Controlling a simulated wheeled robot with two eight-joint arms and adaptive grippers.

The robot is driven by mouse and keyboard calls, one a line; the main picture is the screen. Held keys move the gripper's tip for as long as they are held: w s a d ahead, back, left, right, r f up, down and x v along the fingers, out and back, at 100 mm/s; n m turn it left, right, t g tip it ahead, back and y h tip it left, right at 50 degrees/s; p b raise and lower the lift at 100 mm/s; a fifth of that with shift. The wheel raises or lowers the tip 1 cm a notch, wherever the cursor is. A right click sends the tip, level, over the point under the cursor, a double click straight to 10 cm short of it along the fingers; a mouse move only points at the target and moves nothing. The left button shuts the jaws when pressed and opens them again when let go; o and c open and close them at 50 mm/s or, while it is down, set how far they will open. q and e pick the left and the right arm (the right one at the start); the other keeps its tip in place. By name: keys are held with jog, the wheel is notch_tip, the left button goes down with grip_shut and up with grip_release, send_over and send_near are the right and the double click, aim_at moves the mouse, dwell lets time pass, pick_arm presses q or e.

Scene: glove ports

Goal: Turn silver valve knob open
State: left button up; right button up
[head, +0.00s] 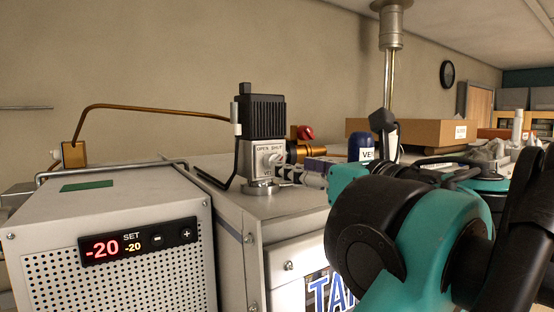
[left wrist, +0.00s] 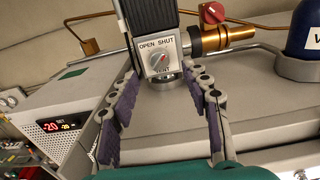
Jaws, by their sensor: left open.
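The silver valve knob (head: 275,159) is on the front of a silver valve block under a black ribbed housing. In the left wrist view the round knob (left wrist: 159,62) shows a red mark that appears to tilt to the upper right. "OPEN SHUT" is printed above it, and a partly hidden label is below. My left gripper (head: 292,170) is open in front of the valve. In the left wrist view its purple-padded fingers (left wrist: 161,76) spread to either side of the block's lower part. I cannot tell whether they touch it. My right gripper is not in view.
A chiller box (head: 130,238) with a red "-20" display stands at left. A copper tube (head: 160,108) runs to the valve. A brass fitting with a red knob (left wrist: 212,12) and a blue bottle (head: 361,148) are close on the right. A cardboard box (head: 430,133) is behind.

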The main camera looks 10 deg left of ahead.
aim_at(269, 156)
pick_arm(q)
jog(key=x, duration=0.6)
jog(key=shift+a+f+p, duration=0.1)
jog(key=shift+p, duration=0.25)
jog(key=shift+s+d, duration=0.25)
jog(key=shift+w+a, duration=0.1)
grip_shut()
